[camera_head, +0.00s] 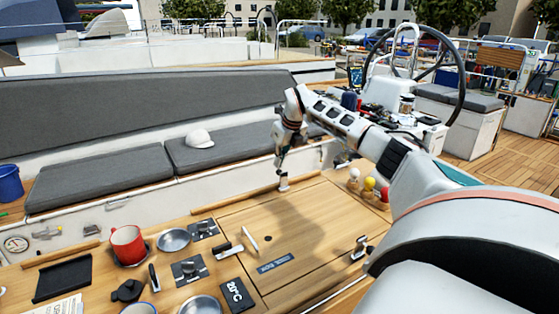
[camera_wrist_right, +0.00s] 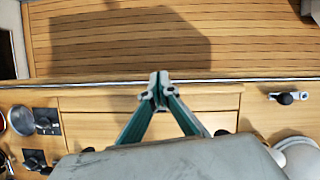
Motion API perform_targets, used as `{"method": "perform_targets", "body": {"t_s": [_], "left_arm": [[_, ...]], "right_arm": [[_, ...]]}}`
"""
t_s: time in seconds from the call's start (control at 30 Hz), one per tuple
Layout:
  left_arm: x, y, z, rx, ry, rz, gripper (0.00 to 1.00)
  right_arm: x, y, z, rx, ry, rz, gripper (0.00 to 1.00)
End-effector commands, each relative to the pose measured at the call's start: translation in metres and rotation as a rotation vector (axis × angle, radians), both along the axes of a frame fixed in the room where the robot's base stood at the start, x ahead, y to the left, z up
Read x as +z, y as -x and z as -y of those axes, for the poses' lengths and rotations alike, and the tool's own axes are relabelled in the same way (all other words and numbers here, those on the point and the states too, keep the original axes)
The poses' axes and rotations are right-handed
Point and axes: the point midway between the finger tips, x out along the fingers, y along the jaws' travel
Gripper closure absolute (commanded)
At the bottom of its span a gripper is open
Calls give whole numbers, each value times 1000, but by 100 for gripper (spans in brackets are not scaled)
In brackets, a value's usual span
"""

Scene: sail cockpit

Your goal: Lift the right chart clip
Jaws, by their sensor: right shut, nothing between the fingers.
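My right gripper (camera_head: 283,186) points down at the far edge of the wooden table top (camera_head: 310,225). Its fingers meet at the tips (camera_wrist_right: 159,88) in the wrist view, with nothing between them. I cannot tell for sure which fitting is the right chart clip. A small metal fitting with a dark part (camera_head: 359,247) stands near the table's right side, apart from the gripper. Another fitting with a black knob (camera_wrist_right: 288,97) shows at the right of the wrist view. My left gripper is out of view.
White, yellow and red knobs (camera_head: 369,184) stand at right. A grey bench (camera_head: 90,180) with a white cap (camera_head: 199,138) lies behind.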

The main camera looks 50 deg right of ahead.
Motion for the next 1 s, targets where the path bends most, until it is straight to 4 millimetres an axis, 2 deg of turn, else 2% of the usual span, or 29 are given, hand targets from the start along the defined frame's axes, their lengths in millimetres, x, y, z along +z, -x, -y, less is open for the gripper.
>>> {"method": "perform_targets", "body": {"t_s": [0.57, 0.77, 1.0], "left_arm": [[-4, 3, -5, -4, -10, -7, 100], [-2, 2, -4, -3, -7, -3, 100], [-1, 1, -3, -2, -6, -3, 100]], "right_arm": [[2, 0, 0, 0, -2, -5, 100], [26, 8, 0, 0, 0, -1, 100], [71, 26, -5, 0, 0, -2, 100]]}}
